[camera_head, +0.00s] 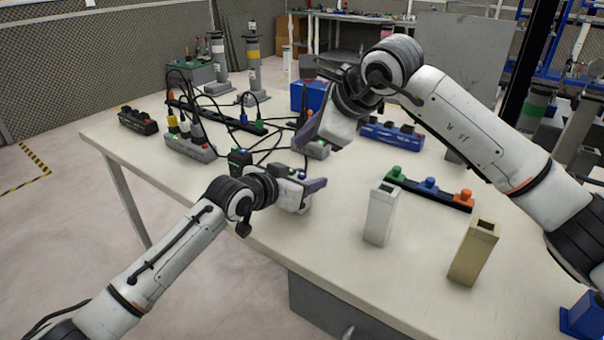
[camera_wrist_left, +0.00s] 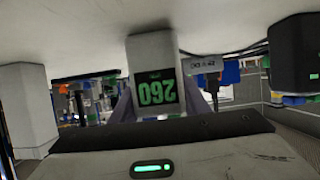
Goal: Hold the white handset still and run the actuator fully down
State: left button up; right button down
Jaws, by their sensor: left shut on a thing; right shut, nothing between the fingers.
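My left gripper (camera_head: 316,186) is low over the front middle of the table, shut on a white handset. In the left wrist view, the white handset (camera_wrist_left: 148,58) is between the purple fingers, with a dark display reading 260 in green, upside down. In the head view the gripper mostly hides it. My right gripper (camera_head: 308,136) is shut and empty, above and behind the left one, tilted down. Two upright columns stand at the back left, a grey one (camera_head: 217,50) and a yellow-banded one (camera_head: 253,58). I cannot tell which is the actuator.
A white upright box (camera_head: 380,214) and a tan one (camera_head: 473,252) stand at right. A black strip with green, blue and orange knobs (camera_head: 430,190) lies behind them. Grey connector block (camera_head: 190,148), blue block (camera_head: 392,136) and loose black cables (camera_head: 212,118) crowd the back and left.

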dwell(0.3)
pick_arm(q)
jog(key=o, duration=1.2)
jog(key=shift+s+a, duration=0.1)
